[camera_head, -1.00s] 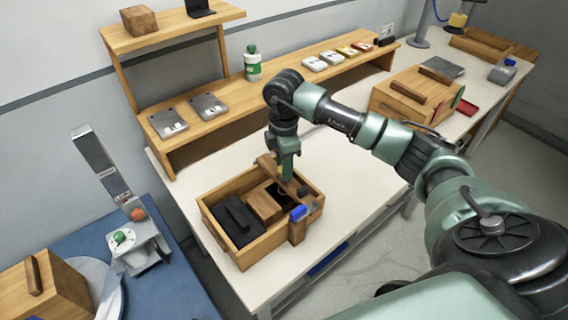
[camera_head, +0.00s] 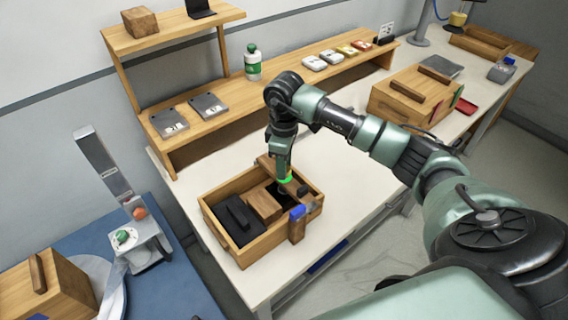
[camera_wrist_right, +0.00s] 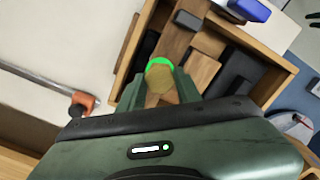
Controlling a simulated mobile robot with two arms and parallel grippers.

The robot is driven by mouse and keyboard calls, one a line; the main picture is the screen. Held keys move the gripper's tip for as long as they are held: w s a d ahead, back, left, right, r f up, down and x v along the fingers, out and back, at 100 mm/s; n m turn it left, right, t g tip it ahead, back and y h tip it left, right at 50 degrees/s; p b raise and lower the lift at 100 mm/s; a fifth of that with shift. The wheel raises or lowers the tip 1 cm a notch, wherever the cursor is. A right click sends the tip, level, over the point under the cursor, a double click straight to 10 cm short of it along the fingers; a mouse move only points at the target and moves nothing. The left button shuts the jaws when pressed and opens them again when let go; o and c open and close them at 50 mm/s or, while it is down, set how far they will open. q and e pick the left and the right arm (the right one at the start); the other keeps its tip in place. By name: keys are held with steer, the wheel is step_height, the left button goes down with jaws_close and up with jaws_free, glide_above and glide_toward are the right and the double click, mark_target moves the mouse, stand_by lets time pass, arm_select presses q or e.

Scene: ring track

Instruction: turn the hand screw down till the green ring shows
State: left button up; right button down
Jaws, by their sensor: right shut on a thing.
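My right gripper (camera_head: 283,172) points down over the open wooden box and is shut on the hand screw. In the right wrist view the hand screw's round, brownish top (camera_wrist_right: 160,84) sits between the two fingers of my right gripper (camera_wrist_right: 160,92). A bright green ring (camera_head: 286,181) shows just under the fingertips, and it also shows as an arc at the edge of the screw top in the wrist view (camera_wrist_right: 159,61). A wooden bar (camera_head: 266,164) lies beside the screw at the box. The fingers hide the screw's sides. My left gripper is not in view.
The wooden box (camera_head: 226,256) holds a black block (camera_head: 238,219) and a wooden block (camera_head: 263,205). A blue piece (camera_head: 297,212) is at its right front. A shelf stands behind; the white table (camera_head: 345,195) is clear to the right.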

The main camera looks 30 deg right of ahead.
stand_by(0.4)
steer(key=c, duration=1)
jaws_free()
steer(key=shift+o, duration=0.2)
step_height(320, 180, up, 7)
steer(key=shift+f+b, duration=0.1)
steer(key=shift+b, duration=0.95)
steer(key=shift+r, duration=0.5)
steer(key=shift+f, duration=0.1)
